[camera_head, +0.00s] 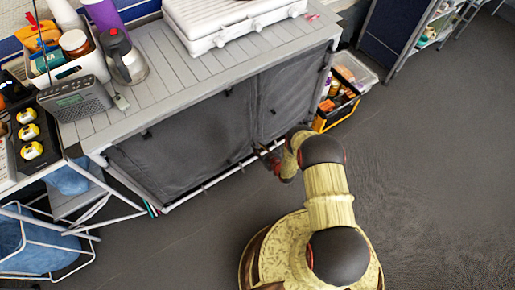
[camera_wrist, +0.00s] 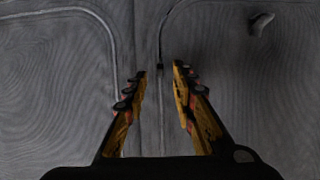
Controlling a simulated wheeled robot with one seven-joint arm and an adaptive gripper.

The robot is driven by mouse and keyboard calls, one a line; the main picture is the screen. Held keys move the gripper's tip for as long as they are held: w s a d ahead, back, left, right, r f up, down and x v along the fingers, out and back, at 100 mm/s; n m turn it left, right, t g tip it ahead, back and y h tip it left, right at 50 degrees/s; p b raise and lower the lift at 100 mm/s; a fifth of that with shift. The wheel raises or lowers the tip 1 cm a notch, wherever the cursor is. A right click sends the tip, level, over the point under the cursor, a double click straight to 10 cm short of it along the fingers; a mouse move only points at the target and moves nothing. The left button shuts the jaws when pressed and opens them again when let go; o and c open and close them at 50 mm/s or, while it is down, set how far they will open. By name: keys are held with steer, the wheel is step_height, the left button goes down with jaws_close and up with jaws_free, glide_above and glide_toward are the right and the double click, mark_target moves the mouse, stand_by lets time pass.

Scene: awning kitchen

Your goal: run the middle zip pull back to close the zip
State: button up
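The grey fabric front (camera_head: 190,145) of the cabinet has panels with seams running between them. My gripper (camera_head: 260,151) is low in front of it, near the seam between the left and right panels. In the wrist view my gripper (camera_wrist: 160,70) is open, its two fingers pointing at the fabric. A thin vertical zip line (camera_wrist: 162,115) runs between the fingers. A small dark piece (camera_wrist: 160,66), which looks like the zip pull, sits on this line between the fingertips, with a gap on each side. In the head view my arm and gripper hide this spot.
A grey tab (camera_wrist: 262,22) sticks out from the fabric at upper right. A yellow-black crate (camera_head: 336,115) stands on the floor at the cabinet's right end. A white frame rail (camera_head: 215,180) runs along the cabinet's bottom. The floor (camera_head: 440,150) at right is clear.

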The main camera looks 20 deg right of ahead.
steer(key=shift+b+x, duration=0.3)
steer(key=shift+x, duration=0.8)
steer(key=shift+c, duration=1.2)
steer(key=c, duration=0.4)
jaws_close()
